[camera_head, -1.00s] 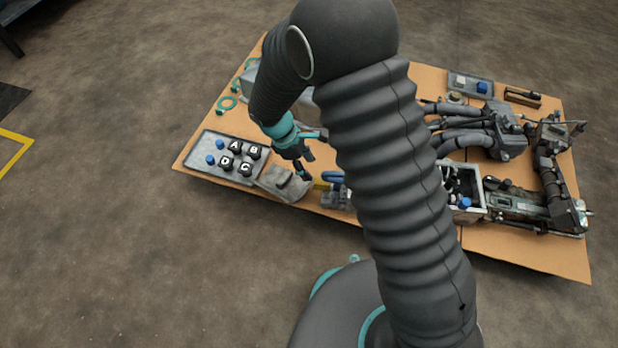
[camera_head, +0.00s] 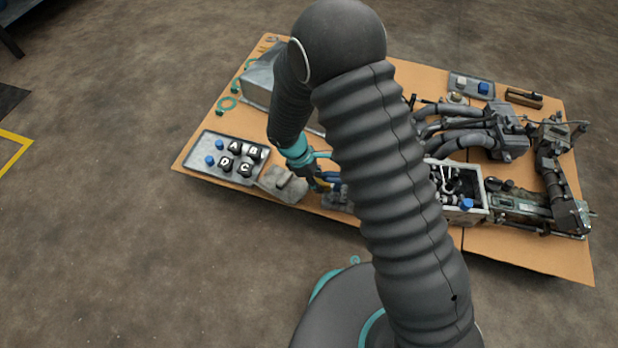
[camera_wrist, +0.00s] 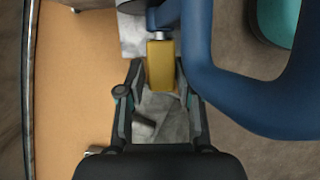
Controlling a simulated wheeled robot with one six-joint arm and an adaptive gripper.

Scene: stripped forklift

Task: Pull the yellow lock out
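The yellow lock (camera_wrist: 161,66) is a small block in the wrist view, joined at its top to a short silver pin on a blue part (camera_wrist: 165,14). My gripper (camera_wrist: 160,72) has one finger on each side of the lock's lower half. The fingers are apart, with a thin gap seeming to show beside the lock, so I see no firm grip. In the head view my gripper (camera_head: 318,184) is low over the board's near edge, and my arm hides much of the area around the lock.
A thick blue curved bar (camera_wrist: 220,95) runs close to the right finger. A grey block (camera_head: 281,184) lies left of my gripper, beside a tray (camera_head: 192,163) of lettered black knobs and blue knobs. An engine-like assembly (camera_head: 500,140) fills the board's right side.

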